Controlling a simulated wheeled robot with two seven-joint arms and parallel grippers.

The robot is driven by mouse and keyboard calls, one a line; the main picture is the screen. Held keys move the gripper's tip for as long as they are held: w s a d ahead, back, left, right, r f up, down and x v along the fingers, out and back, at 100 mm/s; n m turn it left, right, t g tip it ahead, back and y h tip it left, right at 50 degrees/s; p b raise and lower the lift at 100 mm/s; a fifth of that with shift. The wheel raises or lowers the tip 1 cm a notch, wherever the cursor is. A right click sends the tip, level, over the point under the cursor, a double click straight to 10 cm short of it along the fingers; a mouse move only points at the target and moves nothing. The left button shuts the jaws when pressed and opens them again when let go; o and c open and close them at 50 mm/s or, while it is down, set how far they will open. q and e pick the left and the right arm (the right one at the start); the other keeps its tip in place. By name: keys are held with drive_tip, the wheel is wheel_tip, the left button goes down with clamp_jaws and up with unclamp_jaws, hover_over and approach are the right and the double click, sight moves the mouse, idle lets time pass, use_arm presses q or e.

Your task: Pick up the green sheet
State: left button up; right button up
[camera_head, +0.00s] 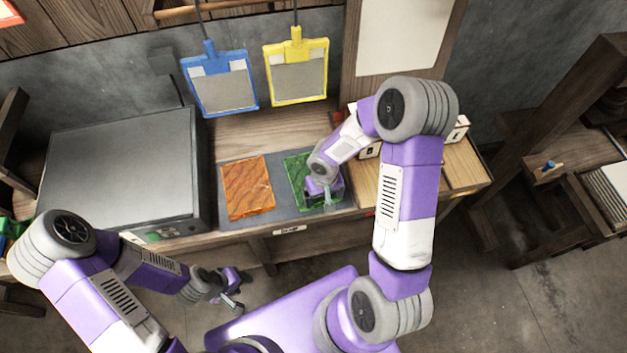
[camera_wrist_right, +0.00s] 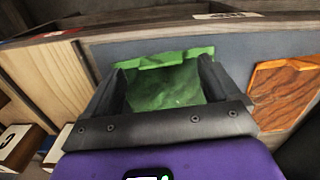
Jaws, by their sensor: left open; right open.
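The green sheet (camera_head: 297,172) lies on a dark grey mat (camera_head: 273,216) on the workbench, to the right of an orange-brown wood-grained sheet (camera_head: 247,187). My right gripper (camera_head: 329,201) is over the green sheet's right part and hides some of it. In the right wrist view the green sheet (camera_wrist_right: 165,84) shows between the two open fingers of my right gripper (camera_wrist_right: 162,80), with its far edge beyond the fingertips. I cannot tell whether the fingers touch it. My left gripper (camera_head: 236,296) is open and empty, below and in front of the bench.
A blue-framed mould (camera_head: 220,83) and a yellow-framed mould (camera_head: 297,73) hang above the bench's back. A large dark grey box-like machine (camera_head: 122,172) stands at left. Wooden boxes (camera_head: 460,128) stand at right. The orange-brown sheet also shows in the wrist view (camera_wrist_right: 284,88).

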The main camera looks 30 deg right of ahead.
wheel_tip(320, 180, down, 3)
drive_tip(key=c, duration=1.1)
drive_tip(key=shift+r, duration=0.15)
